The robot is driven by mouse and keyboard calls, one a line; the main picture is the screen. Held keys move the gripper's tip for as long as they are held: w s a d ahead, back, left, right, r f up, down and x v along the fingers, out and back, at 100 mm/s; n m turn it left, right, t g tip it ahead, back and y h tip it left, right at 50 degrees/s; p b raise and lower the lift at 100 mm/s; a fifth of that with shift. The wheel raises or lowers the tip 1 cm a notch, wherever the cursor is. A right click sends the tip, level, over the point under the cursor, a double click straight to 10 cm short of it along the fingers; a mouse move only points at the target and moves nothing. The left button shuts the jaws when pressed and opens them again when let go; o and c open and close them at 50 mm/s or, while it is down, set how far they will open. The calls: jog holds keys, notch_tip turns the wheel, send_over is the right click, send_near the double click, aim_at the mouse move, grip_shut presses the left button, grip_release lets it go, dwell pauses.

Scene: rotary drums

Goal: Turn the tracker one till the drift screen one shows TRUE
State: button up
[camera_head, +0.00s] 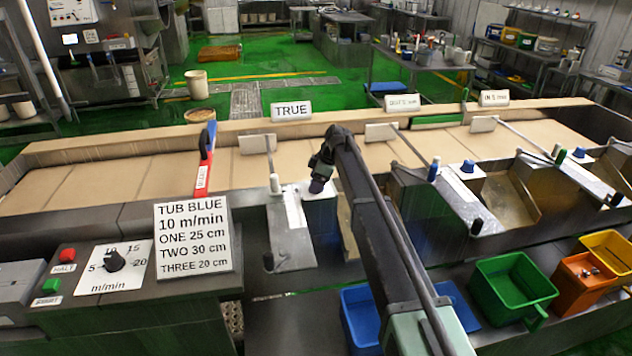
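The leftmost screen (291,111), behind the belt, reads TRUE; by its place it appears to be drift screen one. A blue knob (316,187) sits on a pale box at the belt's near edge, below that screen, and appears to be tracker one. My gripper (322,172) is dark and small at the end of my arm, right over the blue knob. It covers part of the knob. I cannot tell whether its fingers touch or close on the knob.
Two more screens (404,102) and (494,98) carry small text. Other blue knobs (468,166) and (578,152) stand to the right. A sign (193,237), a speed dial (114,260), red button (68,254) and green button (51,286) are at left. A green tub (512,287) stands right.

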jog(key=shift+r, duration=0.1)
jog(key=p+v, duration=1)
jog(key=v, duration=0.1)
jog(key=s+d+f+m+h+b, duration=0.1)
jog(key=s+d+m, duration=0.5)
jog(key=s, duration=0.7)
jog(key=s+d+f+m+h+b, duration=0.2)
jog(key=s+d+f+m+b, duration=0.2)
jog(key=s+d, duration=0.4)
jog(key=s+d+f+m+h+b, duration=0.1)
jog(key=s+d+f+m, duration=0.3)
jog(key=s, duration=1.6)
jog(key=d+m+b, duration=0.1)
jog(key=d+m, duration=0.2)
jog(key=m, duration=0.1)
jog(key=shift+b, duration=0.3)
